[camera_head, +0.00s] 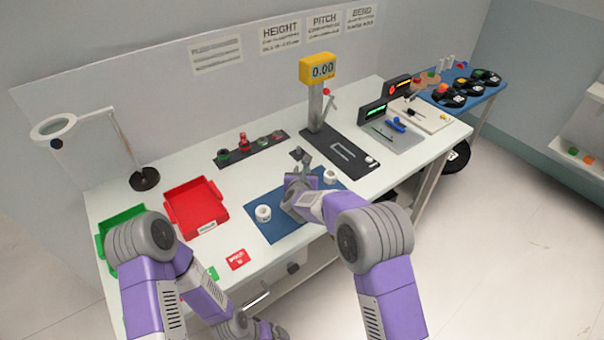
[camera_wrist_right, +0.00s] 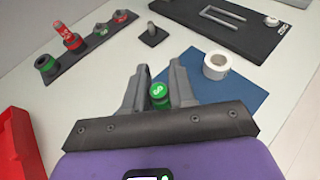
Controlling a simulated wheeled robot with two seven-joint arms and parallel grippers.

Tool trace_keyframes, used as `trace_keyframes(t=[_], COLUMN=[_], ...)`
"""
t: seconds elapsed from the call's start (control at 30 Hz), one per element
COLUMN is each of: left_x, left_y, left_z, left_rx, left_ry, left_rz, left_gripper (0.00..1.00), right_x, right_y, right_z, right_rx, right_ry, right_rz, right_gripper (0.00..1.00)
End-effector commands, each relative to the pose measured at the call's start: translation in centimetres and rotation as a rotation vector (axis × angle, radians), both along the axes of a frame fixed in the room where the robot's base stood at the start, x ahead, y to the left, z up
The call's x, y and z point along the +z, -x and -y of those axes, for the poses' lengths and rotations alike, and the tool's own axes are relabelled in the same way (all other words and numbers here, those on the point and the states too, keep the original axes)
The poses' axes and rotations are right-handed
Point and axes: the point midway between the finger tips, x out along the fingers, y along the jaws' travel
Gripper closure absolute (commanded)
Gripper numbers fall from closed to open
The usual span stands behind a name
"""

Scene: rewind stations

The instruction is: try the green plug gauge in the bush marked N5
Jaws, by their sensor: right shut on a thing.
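My right gripper (camera_head: 303,168) is over the blue mat (camera_head: 278,226), fingers pointing toward the back of the table. In the right wrist view its two fingers (camera_wrist_right: 157,88) are closed around the green plug gauge (camera_wrist_right: 159,94), whose round green end faces the camera. The gauge's lower part is hidden. One white ring-shaped bush (camera_head: 263,213) sits on the mat left of the gripper. Another white bush (camera_head: 330,176) sits to its right and also shows in the right wrist view (camera_wrist_right: 216,65), apart from the gauge. Bush markings are too small to read.
A dark rack (camera_head: 232,158) holding gauges stands behind the mat, with a small dark block (camera_wrist_right: 152,34) nearby. A red tray (camera_head: 168,208) and a green tray (camera_head: 104,240) are at left. A magnifier lamp (camera_head: 54,127) stands back left.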

Motion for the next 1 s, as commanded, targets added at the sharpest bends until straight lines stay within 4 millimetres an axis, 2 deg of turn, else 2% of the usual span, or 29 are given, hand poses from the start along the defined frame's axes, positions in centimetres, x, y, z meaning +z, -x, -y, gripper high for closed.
trace_keyframes(t=[1.0], left_x=[-0.99], left_y=[0.00], left_z=[-0.01], left_rx=[0.000], left_ry=[0.000], left_rz=[0.000], left_gripper=[0.00], right_x=[-0.22], right_y=[-0.01], right_z=[0.03], right_rx=[-0.002], right_ry=[-0.001], right_rz=[0.001], right_gripper=[1.00])
